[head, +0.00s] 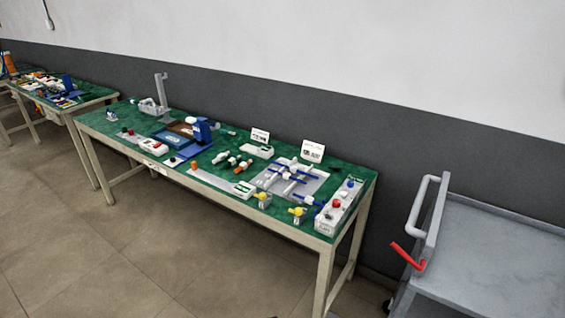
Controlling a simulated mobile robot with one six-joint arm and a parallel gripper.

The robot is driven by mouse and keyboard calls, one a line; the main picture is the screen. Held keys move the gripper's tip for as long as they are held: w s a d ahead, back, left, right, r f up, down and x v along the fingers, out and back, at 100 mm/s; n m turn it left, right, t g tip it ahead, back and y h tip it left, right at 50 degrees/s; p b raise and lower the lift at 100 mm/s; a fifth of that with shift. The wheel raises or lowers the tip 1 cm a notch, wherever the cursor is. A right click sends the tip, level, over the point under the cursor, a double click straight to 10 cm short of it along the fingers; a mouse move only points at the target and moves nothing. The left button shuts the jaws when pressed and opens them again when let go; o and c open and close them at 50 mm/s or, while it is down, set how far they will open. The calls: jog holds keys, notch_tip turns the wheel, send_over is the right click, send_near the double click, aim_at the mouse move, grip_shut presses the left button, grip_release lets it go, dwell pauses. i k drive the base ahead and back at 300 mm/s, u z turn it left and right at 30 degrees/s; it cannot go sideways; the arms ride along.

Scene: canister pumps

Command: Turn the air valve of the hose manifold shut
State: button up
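A grey plate (318,188) with white fittings and blue bars or hoses (304,170) lies on the right part of the green-topped workbench; it may be the hose manifold, but it is too small to be sure. Two yellow-topped parts stand at the bench's front edge, a left one (262,196) and a right one (298,212). They look like valves or knobs; I cannot tell which is the air valve or how it is turned. My gripper is not in view.
A white control box (337,208) with red and blue buttons sits at the bench's right end. A grey cart (490,265) with a red lever (408,255) stands to the right. A second bench (88,97) is at the far left. The tiled floor (150,255) in front is clear.

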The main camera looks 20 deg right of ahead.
aim_at(337, 203)
jog(key=u, duration=0.2)
jog(key=k, duration=0.9)
jog(key=u, duration=0.6)
jog(key=k, duration=0.5)
jog(key=u, duration=0.55)
jog(key=i, duration=1.05)
jog(key=z, duration=0.5)
jog(key=i, duration=0.95)
jog(key=z, duration=0.5)
